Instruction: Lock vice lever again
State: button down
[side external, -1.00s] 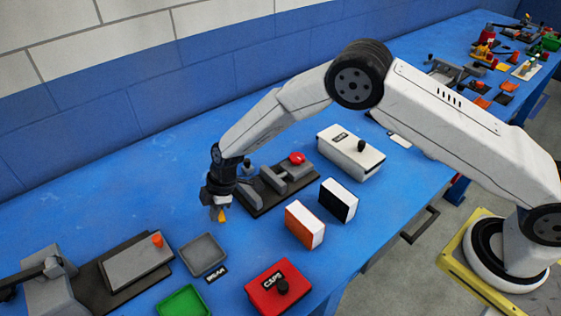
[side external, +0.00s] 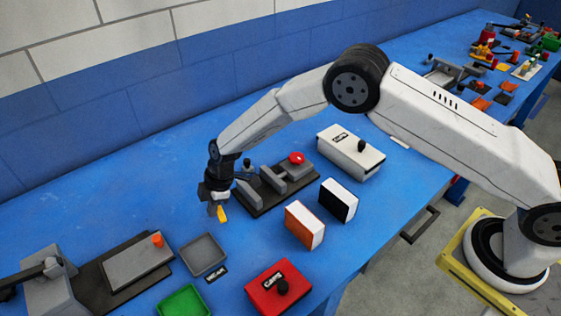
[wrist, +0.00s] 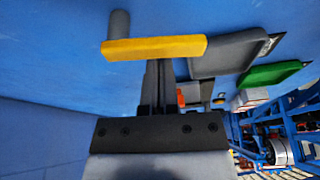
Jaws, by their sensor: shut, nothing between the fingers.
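The vice (side external: 262,198) has a dark base, grey jaws and a red knob (side external: 297,158). My gripper (side external: 213,203) points down at the vice's left end and hides part of it. In the wrist view, my fingers (wrist: 159,82) are together and empty. A yellow bar (wrist: 152,48) with a grey round post (wrist: 120,22) crosses their tips and looks like the vice lever. The yellow part also shows below my gripper in the side view (side external: 222,214). Contact with the bar, and where it joins the vice, cannot be made out.
A grey tray (side external: 221,259), a green tray (side external: 183,303) and a red box (side external: 273,304) lie nearer the front. Orange (side external: 299,229) and black (side external: 332,205) blocks and a white box (side external: 326,143) stand right of the vice. The blue bench behind the gripper is clear.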

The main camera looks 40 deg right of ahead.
jog(key=shift+w+a, duration=0.2)
jog(key=shift+a, duration=0.75)
jog(key=shift+w+a, duration=0.2)
jog(key=shift+a, duration=0.7)
jog(key=v, duration=1)
jog(key=shift+s, duration=0.15)
jog(key=shift+d+r, duration=0.1)
